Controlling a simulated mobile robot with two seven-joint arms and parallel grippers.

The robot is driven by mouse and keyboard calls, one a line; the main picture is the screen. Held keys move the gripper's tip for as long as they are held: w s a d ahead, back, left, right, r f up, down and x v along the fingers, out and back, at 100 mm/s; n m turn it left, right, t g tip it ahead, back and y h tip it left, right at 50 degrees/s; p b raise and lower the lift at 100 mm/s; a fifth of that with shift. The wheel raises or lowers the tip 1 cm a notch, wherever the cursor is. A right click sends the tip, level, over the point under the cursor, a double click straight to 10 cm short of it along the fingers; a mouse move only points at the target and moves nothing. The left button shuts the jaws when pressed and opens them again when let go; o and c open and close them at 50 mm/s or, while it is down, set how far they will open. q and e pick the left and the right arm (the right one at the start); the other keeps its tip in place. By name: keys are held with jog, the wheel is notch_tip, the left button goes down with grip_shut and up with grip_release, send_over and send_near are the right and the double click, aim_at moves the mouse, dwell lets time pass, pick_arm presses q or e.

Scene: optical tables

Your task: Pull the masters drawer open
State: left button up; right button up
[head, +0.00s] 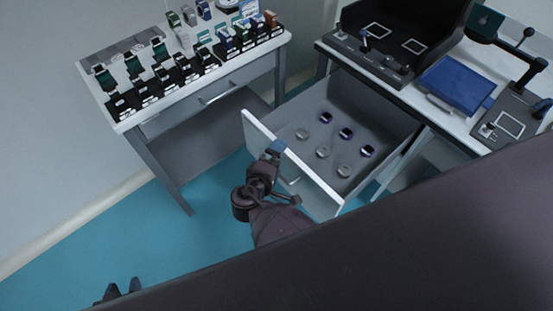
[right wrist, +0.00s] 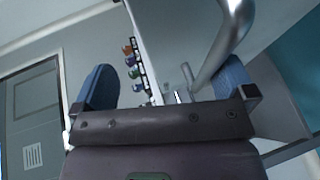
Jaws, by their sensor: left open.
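The drawer (head: 324,197) under the right-hand table is pulled well out. It has a pale front and grey inside, holding several small round pieces, some dark blue and some clear. My right gripper (head: 284,174) is at its front, partly hidden by its own arm. In the right wrist view, its blue fingers (right wrist: 168,88) are wide apart, with the thick metal bar handle (right wrist: 222,45) beside the right finger; I cannot tell if they touch. My left gripper (head: 122,291) is open and empty at the bottom left, over the floor, with only its dark fingertips showing.
The left table (head: 284,39) bears several dark holders with coloured pieces; its drawer (head: 230,86) is shut. The right table (head: 323,46) bears a black device (head: 392,25) and a blue case (head: 455,84). The teal floor (head: 190,245) is clear between the tables and me.

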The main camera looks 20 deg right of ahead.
jog(key=shift+m+h, duration=0.3)
jog(key=r+p, duration=0.2)
jog(key=r, duration=0.3)
jog(key=r+p, duration=0.3)
jog(key=r, duration=0.1)
jog(key=w+r+p, duration=0.1)
jog(key=r+p, duration=0.1)
jog(key=r, duration=0.3)
jog(key=shift+d+r, duration=0.25)
jog(key=shift+r, duration=0.1)
jog(key=shift+s+r+p, duration=0.25)
jog(key=shift+r+p, duration=0.2)
jog(key=shift+p, duration=0.05)
jog(key=c, duration=0.6)
jog(key=shift+s+a+r, duration=0.15)
jog(key=shift+s+r, duration=0.35)
jog(key=shift+s, duration=0.2)
jog(key=shift+c, duration=1.3)
jog(key=shift+w+f+t, duration=0.25)
jog(key=shift+w+t, duration=0.05)
jog(key=shift+w, duration=0.15)
pick_arm(q)
notch_tip(320, 180, up, 11)
jog(key=shift+s+f+t, duration=0.2)
jog(key=shift+t, duration=0.2)
pick_arm(e)
jog(key=shift+s+a, duration=0.1)
jog(key=shift+s, duration=0.05)
